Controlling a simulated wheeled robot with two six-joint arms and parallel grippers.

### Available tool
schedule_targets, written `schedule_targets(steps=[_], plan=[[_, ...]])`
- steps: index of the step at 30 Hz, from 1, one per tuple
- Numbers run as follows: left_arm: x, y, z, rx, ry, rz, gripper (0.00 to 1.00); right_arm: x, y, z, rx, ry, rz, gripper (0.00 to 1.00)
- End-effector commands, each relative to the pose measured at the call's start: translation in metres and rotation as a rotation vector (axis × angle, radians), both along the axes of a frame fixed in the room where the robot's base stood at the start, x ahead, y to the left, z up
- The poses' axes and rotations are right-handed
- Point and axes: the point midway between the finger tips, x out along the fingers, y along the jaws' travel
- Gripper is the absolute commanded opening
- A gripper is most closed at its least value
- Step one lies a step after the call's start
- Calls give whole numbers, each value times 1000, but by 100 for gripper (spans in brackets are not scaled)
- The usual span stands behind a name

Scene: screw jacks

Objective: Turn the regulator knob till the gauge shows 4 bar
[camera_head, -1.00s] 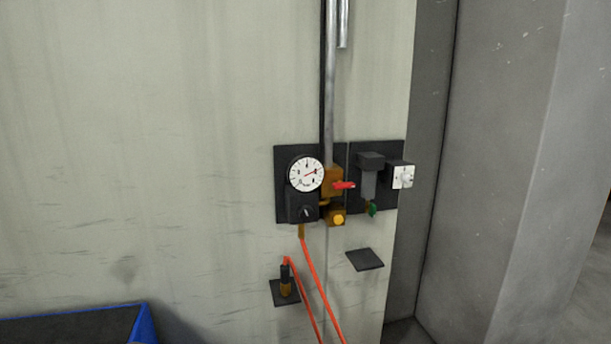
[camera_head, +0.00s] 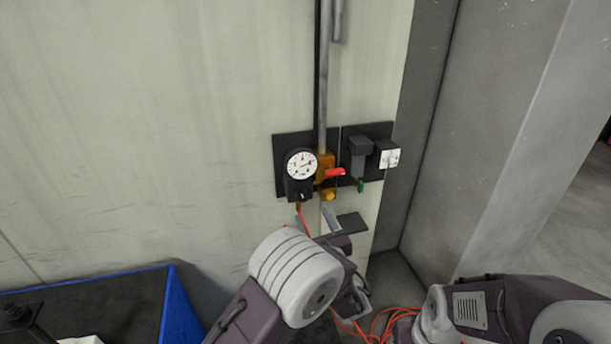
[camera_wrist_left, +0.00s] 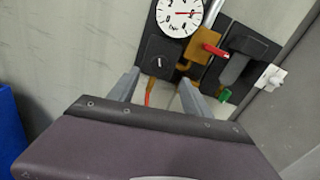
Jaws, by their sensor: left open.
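The round white gauge (camera_head: 301,164) with a red needle is on the wall panel, above the black regulator block with its knob (camera_head: 299,190). In the head view the needle points right and slightly up; the scale numbers are too small to read. In the left wrist view the gauge (camera_wrist_left: 180,15) is cut by the top edge, and the knob (camera_wrist_left: 158,54) faces me just beyond the fingertips. My left gripper (camera_head: 314,219) is open and empty, below and in front of the regulator, apart from it. The left wrist view shows its two fingers (camera_wrist_left: 160,80) spread.
A red-handled brass valve (camera_head: 334,172) and a pipe (camera_head: 325,75) stand right of the gauge. A grey filter (camera_head: 360,158) and white switch (camera_head: 390,158) are farther right. An orange hose (camera_head: 304,223) hangs below. A blue-edged bin (camera_head: 175,300) stands at lower left.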

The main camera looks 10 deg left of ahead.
Motion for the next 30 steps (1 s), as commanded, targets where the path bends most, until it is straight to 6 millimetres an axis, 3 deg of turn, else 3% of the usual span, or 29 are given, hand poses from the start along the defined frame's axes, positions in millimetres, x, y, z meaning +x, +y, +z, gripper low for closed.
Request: schedule_targets(steps=[7,19,30], plan=[[5,-1,3,-3,1,-7,57,0,0,7,0,1,0,34],[74,28,5,-4,1,-5,57,0,0,47,0,1,0,34],[82,31,1,-4,1,-6,54,0,0,48,0,1,0,34]])
